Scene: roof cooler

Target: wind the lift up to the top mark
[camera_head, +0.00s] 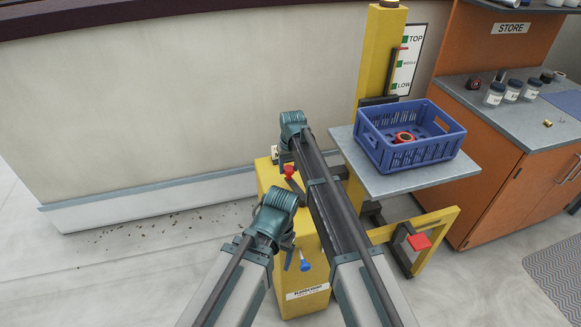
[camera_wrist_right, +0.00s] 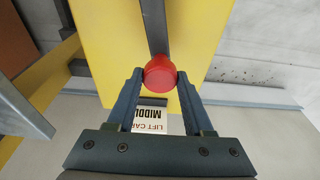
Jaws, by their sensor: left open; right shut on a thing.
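The yellow lift mast (camera_head: 375,60) stands against the wall beside a scale board (camera_head: 406,60) marked TOP, a middle mark and LOW. A thin red pointer (camera_head: 400,48) sits just below the TOP mark, above the middle one. The grey lift platform (camera_head: 405,184) carries a blue crate. My right gripper (camera_head: 287,160) is shut on the red crank knob (camera_head: 289,171). In the right wrist view the knob (camera_wrist_right: 160,72) sits between the fingertips, at the end of a dark crank arm (camera_wrist_right: 155,25). My left gripper (camera_head: 284,243) is open, near the yellow winch housing (camera_head: 309,302).
A blue-handled part (camera_head: 305,266) shows at the housing, near my left gripper. The blue crate (camera_head: 420,152) holds a red roll (camera_head: 404,137). A red pedal (camera_head: 419,242) sits low on the frame. An orange counter (camera_head: 514,175) with jars stands right. Floor at left is open.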

